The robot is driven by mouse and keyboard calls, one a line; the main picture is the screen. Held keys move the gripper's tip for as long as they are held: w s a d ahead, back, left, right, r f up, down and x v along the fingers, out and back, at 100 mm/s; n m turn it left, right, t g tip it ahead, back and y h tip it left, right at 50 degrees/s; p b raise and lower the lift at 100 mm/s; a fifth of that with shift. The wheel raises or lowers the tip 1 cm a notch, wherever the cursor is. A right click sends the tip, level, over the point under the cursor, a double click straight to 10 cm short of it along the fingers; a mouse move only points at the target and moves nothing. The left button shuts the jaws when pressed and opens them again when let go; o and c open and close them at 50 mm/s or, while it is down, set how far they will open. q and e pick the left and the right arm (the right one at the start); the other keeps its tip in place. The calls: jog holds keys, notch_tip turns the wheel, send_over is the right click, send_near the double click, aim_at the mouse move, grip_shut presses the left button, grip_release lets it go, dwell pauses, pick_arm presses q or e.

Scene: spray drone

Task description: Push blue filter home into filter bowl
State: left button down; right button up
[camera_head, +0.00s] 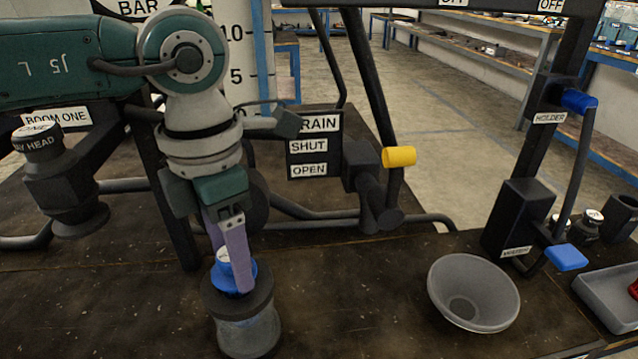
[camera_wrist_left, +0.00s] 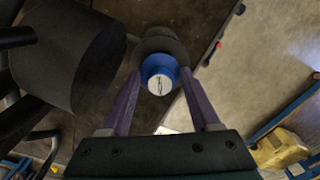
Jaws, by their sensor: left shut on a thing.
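The filter bowl (camera_head: 250,335) stands on the dark bench, a clear cup with a thick dark collar. The blue filter (camera_head: 222,281), with a white marked top, sits in the collar's opening, its upper part showing above it. My left gripper (camera_head: 233,284) points down from above, with its purple fingers shut on the blue filter. In the left wrist view, the filter (camera_wrist_left: 158,63) shows between the fingertips (camera_wrist_left: 160,75), with the dark collar (camera_wrist_left: 165,40) around it. How deep the filter sits is hidden. My right gripper is not in view.
A grey open bowl (camera_head: 472,292) stands to the right on the bench. A spray head (camera_head: 60,185) is at the left. A yellow-handled drain valve (camera_head: 399,157) stands behind. A blue-handled wand (camera_head: 566,257) and a grey tray (camera_head: 610,295) are at the right.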

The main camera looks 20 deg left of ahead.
pick_arm(q)
jog(key=shift+f+b, duration=0.65)
jog(key=shift+f, duration=0.15)
jog(key=shift+c, duration=0.2)
grip_release()
notch_tip(320, 180, up, 10)
jog(key=shift+p, duration=0.85)
